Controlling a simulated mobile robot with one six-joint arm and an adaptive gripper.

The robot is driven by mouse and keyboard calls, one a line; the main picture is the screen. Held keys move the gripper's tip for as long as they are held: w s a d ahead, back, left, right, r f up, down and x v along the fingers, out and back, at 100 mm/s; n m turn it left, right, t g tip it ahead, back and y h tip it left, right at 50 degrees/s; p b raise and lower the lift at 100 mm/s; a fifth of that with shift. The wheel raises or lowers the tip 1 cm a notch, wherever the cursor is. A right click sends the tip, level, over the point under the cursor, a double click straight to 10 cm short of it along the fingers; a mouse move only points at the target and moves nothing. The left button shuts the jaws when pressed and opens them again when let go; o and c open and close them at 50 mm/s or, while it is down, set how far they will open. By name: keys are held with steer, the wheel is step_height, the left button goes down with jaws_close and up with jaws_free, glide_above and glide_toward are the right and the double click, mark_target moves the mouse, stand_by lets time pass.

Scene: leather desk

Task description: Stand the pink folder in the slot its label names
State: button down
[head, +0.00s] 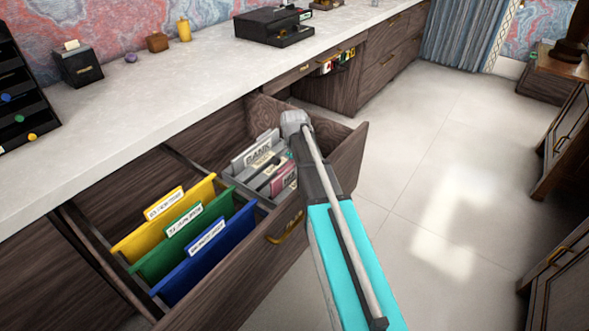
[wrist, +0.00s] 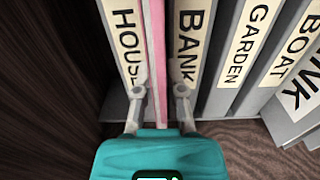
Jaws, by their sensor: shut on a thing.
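My gripper (wrist: 159,92) is shut on the pink folder (wrist: 159,45), which shows edge-on as a thin strip between its fingers. The folder lies between the grey divider marked HOUSE (wrist: 122,45) and the one marked BANK (wrist: 190,45). How deep it sits, and any writing on it, cannot be told. Dividers marked GARDEN (wrist: 247,45) and BOAT (wrist: 294,50) follow to the right, then a cropped label ending in NK. In the head view a pink patch of the folder (head: 279,185) shows in the grey rack (head: 242,176); my arm hides the gripper's fingers.
The rack stands in an open wooden drawer (head: 240,291) beside yellow (head: 137,240), green (head: 150,265) and blue (head: 182,285) labelled folders. The drawer's wooden wall (wrist: 45,70) is close on the left in the wrist view. The white counter (head: 150,97) runs above.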

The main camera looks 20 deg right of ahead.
steer(key=shift+f, duration=0.2)
steer(key=c, duration=0.7)
jaws_free()
steer(key=shift+r, duration=0.15)
step_height(320, 180, up, 12)
steer(key=p, duration=1.2)
steer(key=shift+r, duration=0.2)
